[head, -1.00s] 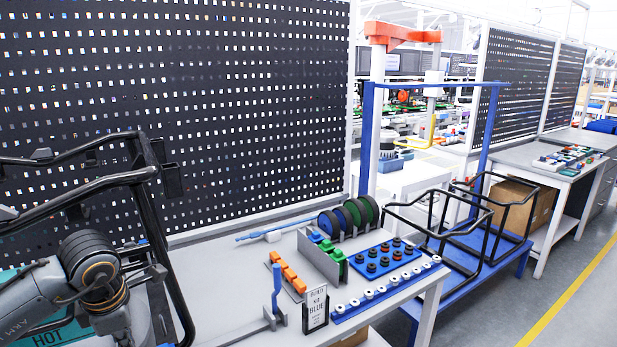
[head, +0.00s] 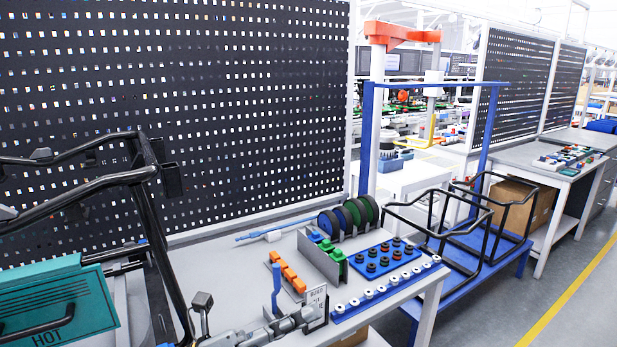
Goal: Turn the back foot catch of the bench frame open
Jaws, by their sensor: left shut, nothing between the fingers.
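The black tubular bench frame (head: 160,235) stands at the left, close to me. I cannot pick out its back foot catch; the frame's foot is low and partly out of the picture. My left gripper (head: 312,318) reaches in low from the bottom edge, right of the frame. It is shut and empty, in front of the small printed sign and covering part of it. An upright blue handle (head: 277,290) stands just left of the gripper's tip; I cannot tell whether they touch. My right gripper is not in view.
A teal box marked HOT (head: 60,312) is at the lower left. The table holds orange blocks (head: 288,275), a grey divider (head: 320,262), a blue tray (head: 385,262) and upright discs (head: 350,215). More black frames (head: 470,232) stand on a blue rack at right.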

